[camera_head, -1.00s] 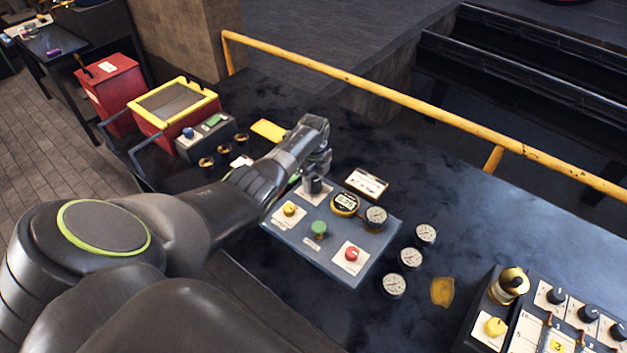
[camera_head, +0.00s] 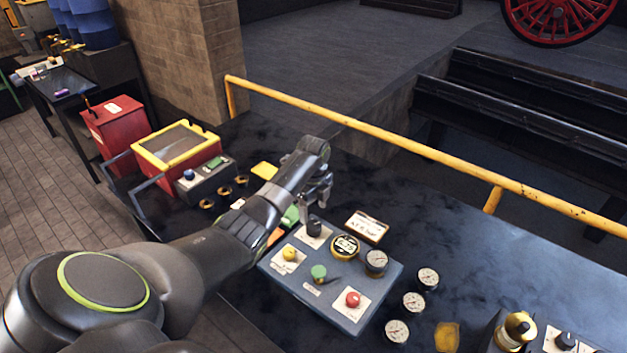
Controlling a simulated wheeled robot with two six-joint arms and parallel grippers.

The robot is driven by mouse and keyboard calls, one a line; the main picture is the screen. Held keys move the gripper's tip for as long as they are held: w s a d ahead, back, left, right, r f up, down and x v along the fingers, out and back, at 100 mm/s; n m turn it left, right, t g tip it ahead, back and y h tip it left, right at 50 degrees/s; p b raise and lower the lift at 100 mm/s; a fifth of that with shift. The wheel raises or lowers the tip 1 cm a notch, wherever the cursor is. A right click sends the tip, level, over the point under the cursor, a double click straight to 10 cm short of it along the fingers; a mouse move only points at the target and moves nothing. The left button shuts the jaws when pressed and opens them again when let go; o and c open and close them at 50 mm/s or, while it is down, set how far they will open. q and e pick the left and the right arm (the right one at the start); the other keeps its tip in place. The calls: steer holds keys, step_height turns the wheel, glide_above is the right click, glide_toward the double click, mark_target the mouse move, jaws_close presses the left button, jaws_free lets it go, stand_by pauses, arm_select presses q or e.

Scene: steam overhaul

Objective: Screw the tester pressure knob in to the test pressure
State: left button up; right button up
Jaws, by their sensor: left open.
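The tester (camera_head: 333,302) is a blue-grey panel on the dark bench. It carries a black knob (camera_head: 314,228) on a white plate at its far left corner, a yellow knob (camera_head: 290,254), a green knob (camera_head: 319,272) and a red button (camera_head: 352,299). Labels are unreadable. My right gripper is not in view.
Several loose dial gauges (camera_head: 413,302) lie right of the tester, beside a brass-topped device (camera_head: 518,328). A white card (camera_head: 366,227) stands behind it. A yellow rail (camera_head: 400,147) runs along the bench's back. A red, yellow-rimmed box (camera_head: 176,148) stands at left.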

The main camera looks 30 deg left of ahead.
mark_target(313, 224)
arm_select(q)
step_height(313, 224, up, 11)
steer(key=b, duration=0.2)
steer(key=shift+f, duration=0.2)
stand_by(0.4)
